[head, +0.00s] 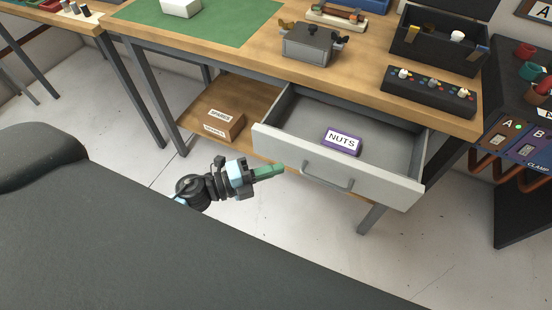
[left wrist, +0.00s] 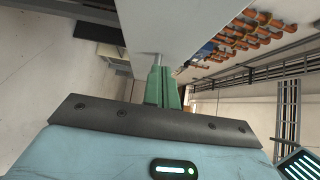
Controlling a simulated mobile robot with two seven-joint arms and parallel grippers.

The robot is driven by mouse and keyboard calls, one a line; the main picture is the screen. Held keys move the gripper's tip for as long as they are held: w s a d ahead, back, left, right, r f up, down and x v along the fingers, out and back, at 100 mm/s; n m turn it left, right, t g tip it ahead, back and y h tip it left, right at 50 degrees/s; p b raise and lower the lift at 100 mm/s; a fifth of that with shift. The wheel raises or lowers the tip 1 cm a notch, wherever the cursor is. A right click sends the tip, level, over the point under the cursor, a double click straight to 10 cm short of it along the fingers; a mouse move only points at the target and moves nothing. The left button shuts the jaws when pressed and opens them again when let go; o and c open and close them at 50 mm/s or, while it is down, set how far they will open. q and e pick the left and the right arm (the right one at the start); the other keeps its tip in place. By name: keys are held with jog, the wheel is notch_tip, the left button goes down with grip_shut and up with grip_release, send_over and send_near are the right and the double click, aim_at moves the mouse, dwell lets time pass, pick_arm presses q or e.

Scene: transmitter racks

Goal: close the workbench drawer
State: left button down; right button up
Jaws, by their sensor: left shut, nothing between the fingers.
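The workbench drawer (head: 290,154) is pulled out from under the wooden bench top in the head view. It has a light grey front with a bar handle (head: 326,177). A purple box labelled NUTS (head: 341,141) lies inside it. My left gripper (head: 280,168), with green fingers, is shut and empty. It appears close to the drawer front, left of the handle; I cannot tell whether it touches. In the left wrist view the shut green fingers (left wrist: 162,88) point at a pale surface, with a metal bar (left wrist: 157,60) just beyond the tips. My right gripper is not in view.
A brown SPARES box (head: 220,124) sits on the lower shelf. The bench top holds a green mat (head: 215,22), a grey metal box (head: 308,44), a black organiser (head: 437,50) and a black knob panel (head: 430,92). A rack (head: 520,150) stands at right. The floor before the drawer is clear.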

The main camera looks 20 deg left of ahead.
aim_at(292, 157)
pick_arm(q)
jog(key=shift+w, duration=1.45)
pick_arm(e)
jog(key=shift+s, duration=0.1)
pick_arm(q)
jog(key=shift+w, duration=0.1)
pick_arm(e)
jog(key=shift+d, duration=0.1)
